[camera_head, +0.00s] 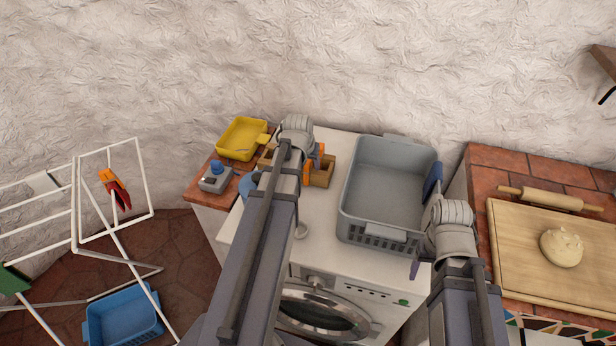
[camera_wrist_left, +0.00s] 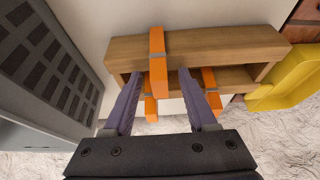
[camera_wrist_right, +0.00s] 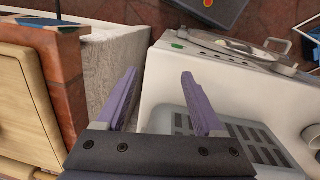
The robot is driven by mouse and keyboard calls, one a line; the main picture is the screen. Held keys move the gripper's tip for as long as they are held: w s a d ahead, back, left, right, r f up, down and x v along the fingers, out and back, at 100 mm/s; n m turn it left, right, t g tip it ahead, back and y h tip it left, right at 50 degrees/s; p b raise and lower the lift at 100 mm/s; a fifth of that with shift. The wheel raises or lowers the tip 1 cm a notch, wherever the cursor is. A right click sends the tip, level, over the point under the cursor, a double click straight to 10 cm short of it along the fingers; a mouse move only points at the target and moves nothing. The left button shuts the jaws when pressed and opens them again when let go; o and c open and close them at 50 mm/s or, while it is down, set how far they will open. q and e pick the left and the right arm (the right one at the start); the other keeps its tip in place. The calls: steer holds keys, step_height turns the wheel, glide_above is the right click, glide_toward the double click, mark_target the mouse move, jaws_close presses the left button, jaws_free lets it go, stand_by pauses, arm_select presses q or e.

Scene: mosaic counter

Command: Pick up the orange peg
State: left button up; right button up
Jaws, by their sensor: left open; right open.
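An orange peg (camera_wrist_left: 157,62) with grey bands stands across the near wall of a wooden box (camera_wrist_left: 200,48) in the left wrist view. My left gripper (camera_wrist_left: 160,75) is open, its purple fingers on either side of this peg with gaps. Two more orange pieces show lower, one behind the peg (camera_wrist_left: 150,108) and one by the right finger (camera_wrist_left: 212,92). In the head view, orange pieces (camera_head: 318,156) show at the box (camera_head: 325,173), partly hidden by my left arm. My right gripper (camera_wrist_right: 159,74) is open and empty near the washing machine's front corner.
A grey basket (camera_head: 385,238) stands right of the box on the white washing machine (camera_head: 318,258). A drying rack (camera_head: 76,200) stands on the floor.

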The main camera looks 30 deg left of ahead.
arm_select(q)
jaws_close()
stand_by(0.5)
